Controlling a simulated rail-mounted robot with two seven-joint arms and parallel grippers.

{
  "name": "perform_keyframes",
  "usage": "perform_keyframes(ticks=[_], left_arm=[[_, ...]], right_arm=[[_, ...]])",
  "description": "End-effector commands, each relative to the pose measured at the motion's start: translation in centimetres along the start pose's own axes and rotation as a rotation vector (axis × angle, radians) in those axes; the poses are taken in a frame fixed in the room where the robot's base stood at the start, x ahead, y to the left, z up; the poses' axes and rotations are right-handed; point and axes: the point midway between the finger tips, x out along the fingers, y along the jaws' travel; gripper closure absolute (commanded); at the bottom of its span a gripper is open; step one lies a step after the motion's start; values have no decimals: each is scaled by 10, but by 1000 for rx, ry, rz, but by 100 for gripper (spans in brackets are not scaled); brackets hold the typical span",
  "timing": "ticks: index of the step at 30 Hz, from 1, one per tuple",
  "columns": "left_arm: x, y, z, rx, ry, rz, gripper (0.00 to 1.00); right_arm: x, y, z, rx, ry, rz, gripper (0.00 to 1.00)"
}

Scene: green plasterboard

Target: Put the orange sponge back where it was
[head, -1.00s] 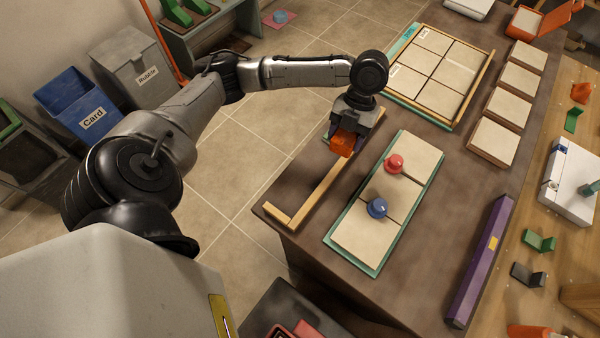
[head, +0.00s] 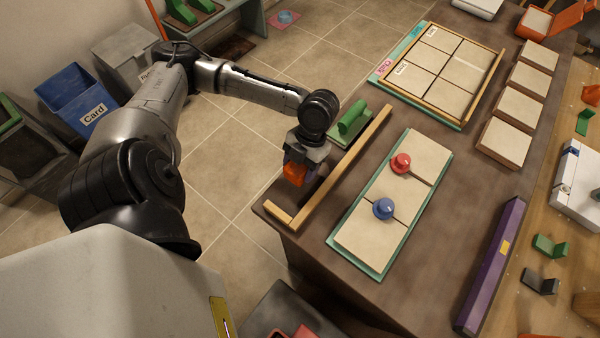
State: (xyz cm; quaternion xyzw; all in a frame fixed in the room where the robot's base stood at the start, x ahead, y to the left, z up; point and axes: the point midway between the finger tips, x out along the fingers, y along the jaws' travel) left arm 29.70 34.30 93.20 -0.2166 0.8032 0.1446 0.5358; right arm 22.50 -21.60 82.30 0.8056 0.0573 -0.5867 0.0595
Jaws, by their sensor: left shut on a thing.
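My left gripper (head: 298,165) is shut on the orange sponge (head: 295,174) and holds it near the left edge of the brown table (head: 300,230), to the left of the wooden L-shaped strip (head: 335,165). Only part of the sponge shows below the gripper; whether it touches the table I cannot tell. My right gripper is not in view.
A green-handled float (head: 352,120) lies just behind the gripper. A tiled green board (head: 355,248) with a red knob (head: 401,163) and a blue knob (head: 383,208) lies to the right. A larger tiled board (head: 436,70) lies behind. A purple level (head: 492,265) lies at right.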

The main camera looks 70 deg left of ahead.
Motion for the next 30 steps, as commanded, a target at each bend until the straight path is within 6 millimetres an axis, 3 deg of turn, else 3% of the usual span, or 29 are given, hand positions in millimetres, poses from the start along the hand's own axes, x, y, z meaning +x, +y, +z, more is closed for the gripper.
perform_keyframes(ticks=[5,12,24,25,30], left_arm=[[8,0,3,0,0,-1,68],[36,0,14,-1,0,0,68],[39,0,16,0,-1,0,68],[40,0,16,0,-1,0,41],[40,0,16,0,-1,0,25]], right_arm=[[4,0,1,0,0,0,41],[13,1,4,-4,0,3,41],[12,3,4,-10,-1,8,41],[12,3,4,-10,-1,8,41],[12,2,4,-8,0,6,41]])
